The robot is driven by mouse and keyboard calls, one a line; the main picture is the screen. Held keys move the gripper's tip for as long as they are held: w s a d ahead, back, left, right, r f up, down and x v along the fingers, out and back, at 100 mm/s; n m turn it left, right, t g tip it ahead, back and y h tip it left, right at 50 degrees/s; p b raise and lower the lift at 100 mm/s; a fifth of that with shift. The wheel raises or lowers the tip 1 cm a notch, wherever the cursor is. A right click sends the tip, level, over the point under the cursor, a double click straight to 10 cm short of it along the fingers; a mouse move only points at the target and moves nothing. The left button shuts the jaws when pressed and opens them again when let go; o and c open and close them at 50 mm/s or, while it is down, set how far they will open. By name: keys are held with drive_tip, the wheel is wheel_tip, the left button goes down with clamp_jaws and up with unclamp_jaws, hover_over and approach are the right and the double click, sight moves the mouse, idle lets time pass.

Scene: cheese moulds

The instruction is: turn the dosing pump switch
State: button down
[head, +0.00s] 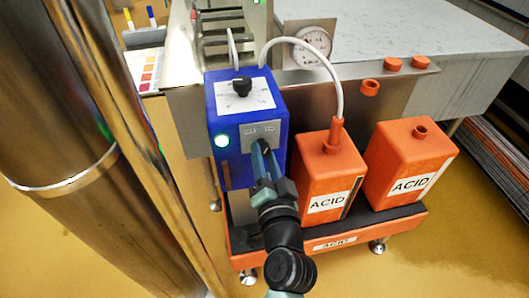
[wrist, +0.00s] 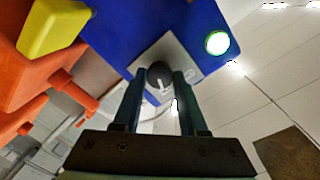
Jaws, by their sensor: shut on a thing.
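The dosing pump is a blue box (head: 222,170) with a black dial (head: 242,86) on its white top panel. On its front is a grey switch plate (head: 259,132), and a lit green lamp (head: 221,140) sits beside it. In the wrist view the switch (wrist: 159,77) is a dark round knob with a pale mark, on its grey plate (wrist: 184,50). My gripper (head: 262,150) reaches the pump front and hides the knob in the head view. In the wrist view its two fingers stand on either side of the knob, shut on it.
Two orange ACID canisters (head: 316,180) and (head: 405,165) stand right of the pump on an orange-edged tray (head: 380,232). A white hose (head: 318,55) arches from the near canister toward the pump. A large steel column (head: 60,110) stands at left. A gauge (head: 313,45) is behind.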

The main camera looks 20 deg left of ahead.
drive_tip(key=shift+m, duration=0.6)
drive_tip(key=shift+c, duration=2.3)
unclamp_jaws()
drive_tip(key=v, duration=1.3)
